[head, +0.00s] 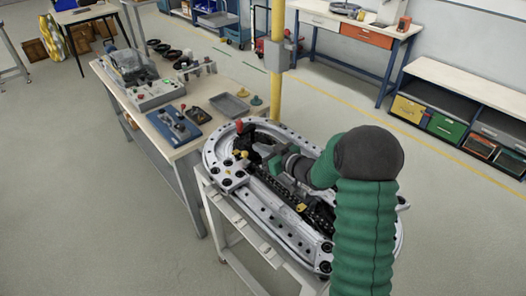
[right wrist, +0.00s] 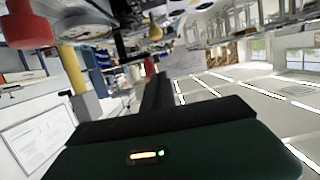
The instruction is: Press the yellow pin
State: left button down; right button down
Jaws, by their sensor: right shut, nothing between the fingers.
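The oval ring track (head: 222,146) sits on a grey stand in the middle of the head view. A small yellow pin-like part (head: 241,154) shows at its left end, below a red knob (head: 239,126). A second small yellow piece (head: 301,207) is on the near inner part. I cannot tell which is the task's pin. My right gripper (head: 263,165) reaches in over the track from the right, close to the yellow part at the left end; contact cannot be told. In the right wrist view its dark fingers (right wrist: 158,92) are shut and empty. My left gripper is not in view.
A workbench (head: 150,112) with a control box (head: 158,94), blue device (head: 180,126) and grey tray (head: 229,105) stands left of the track. A yellow post (head: 276,90) rises behind it. A red round part (right wrist: 28,26) shows in the wrist view.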

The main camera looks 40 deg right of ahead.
send_over(247, 155)
jog(key=s, duration=0.1)
jog(key=f, duration=0.1)
notch_tip(247, 155, down, 4)
jog(key=shift+d+f, duration=0.15)
jog(key=shift+f, duration=0.05)
jog(key=shift+a+f+b, duration=0.2)
jog(key=shift+f+b, duration=0.35)
jog(key=shift+f, duration=0.45)
jog(key=shift+s, duration=0.1)
